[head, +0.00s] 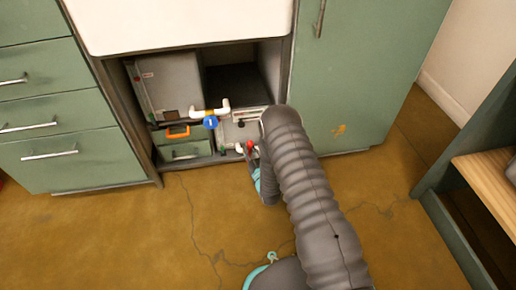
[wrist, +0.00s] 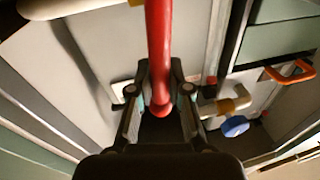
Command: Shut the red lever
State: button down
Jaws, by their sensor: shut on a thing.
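The red lever (head: 250,147) is a small red handle low in the open cabinet bay, beside white pipework, in the head view. In the wrist view the red lever (wrist: 158,45) is a long round bar running from the top edge down between my fingers. My gripper (wrist: 160,98) is shut on it near its rounded end, with one finger on each side. In the head view my gripper (head: 255,166) is at the bay's front, mostly hidden by my arm. The lever's pivot cannot be seen clearly.
A blue round handle (head: 210,122) on a white pipe (head: 222,108) is left of the lever. A green box with an orange handle (head: 178,131) and a grey box (head: 168,85) stand further left. Cabinet doors and drawers flank the bay. The floor (head: 130,240) in front is clear.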

jog(key=shift+a+n, duration=0.35)
jog(key=shift+n, duration=0.15)
jog(key=shift+a, duration=0.1)
jog(key=c, duration=1.1)
grip_release()
jog(key=shift+a, duration=0.1)
jog(key=shift+s, duration=0.1)
jog(key=shift+s+d, duration=0.2)
jog(key=shift+d, duration=0.05)
jog(key=r+v, duration=0.1)
jog(key=v, duration=1)
jog(key=shift+s+f, duration=0.25)
jog(key=shift+f, duration=0.1)
jog(key=shift+d, duration=0.15)
